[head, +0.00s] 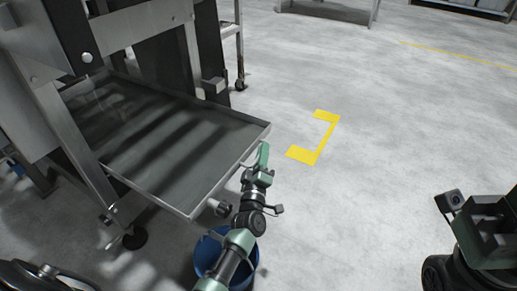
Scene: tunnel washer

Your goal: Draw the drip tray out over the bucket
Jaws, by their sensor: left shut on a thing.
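The drip tray (150,150) is a wide, shallow grey metal tray. It sticks out of the left machine, and its back part is hidden under the frame. My left gripper (262,158) has green fingers and is shut on the tray's front edge, near the right corner; the exact contact is hard to see. A blue bucket (203,262) stands on the floor below the front edge, partly hidden by my left arm. I cannot tell how far the tray lies above it. My right gripper's fingers are not visible.
The machine's steel frame leg (75,140) stands beside the tray, with a dark foot (135,239). A yellow corner mark (322,138) lies on the floor right of the tray. The grey floor (390,150) there is clear. A caster (240,85) stands behind.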

